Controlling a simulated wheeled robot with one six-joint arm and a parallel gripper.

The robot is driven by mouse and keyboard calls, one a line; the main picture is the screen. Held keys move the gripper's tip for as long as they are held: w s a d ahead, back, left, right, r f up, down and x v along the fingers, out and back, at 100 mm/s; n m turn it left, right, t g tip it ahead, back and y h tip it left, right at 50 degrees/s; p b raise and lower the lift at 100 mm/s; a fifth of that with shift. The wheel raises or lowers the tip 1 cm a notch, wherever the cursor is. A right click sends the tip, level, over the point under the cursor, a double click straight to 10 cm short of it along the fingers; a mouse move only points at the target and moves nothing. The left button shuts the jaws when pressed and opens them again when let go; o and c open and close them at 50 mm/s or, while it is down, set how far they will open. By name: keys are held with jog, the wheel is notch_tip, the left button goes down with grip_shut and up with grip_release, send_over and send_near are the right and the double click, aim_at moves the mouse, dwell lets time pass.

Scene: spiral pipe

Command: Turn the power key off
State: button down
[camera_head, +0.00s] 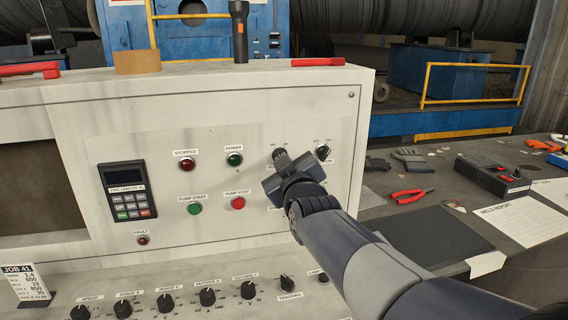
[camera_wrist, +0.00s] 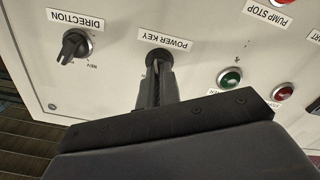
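The power key (camera_wrist: 159,56) is a dark round switch on the pale control panel (camera_head: 218,118), under an upside-down POWER KEY label in the wrist view. My gripper (camera_wrist: 157,82) reaches straight to it, its two dark fingers close together around the key's grip. In the head view my gripper (camera_head: 281,157) covers most of the key, and only the small position labels above it show. The key's exact angle is hidden by the fingers.
The direction knob (camera_head: 322,153) is close on the right, also visible in the wrist view (camera_wrist: 76,44). The green power lamp (camera_head: 235,159) and red pump stop button (camera_head: 238,203) are left. A row of knobs (camera_head: 207,297) lies below. Red pliers (camera_head: 410,196) rest on the right bench.

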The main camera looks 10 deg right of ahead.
jog(key=c, duration=2.1)
grip_release()
jog(key=o, duration=0.5)
jog(key=shift+c, duration=0.2)
jog(key=shift+s, duration=0.15)
jog(key=s, duration=1)
jog(key=shift+s, duration=0.3)
jog(key=shift+w, duration=0.15)
jog(key=w, duration=1)
jog(key=shift+w, duration=0.3)
jog(key=shift+s, duration=0.15)
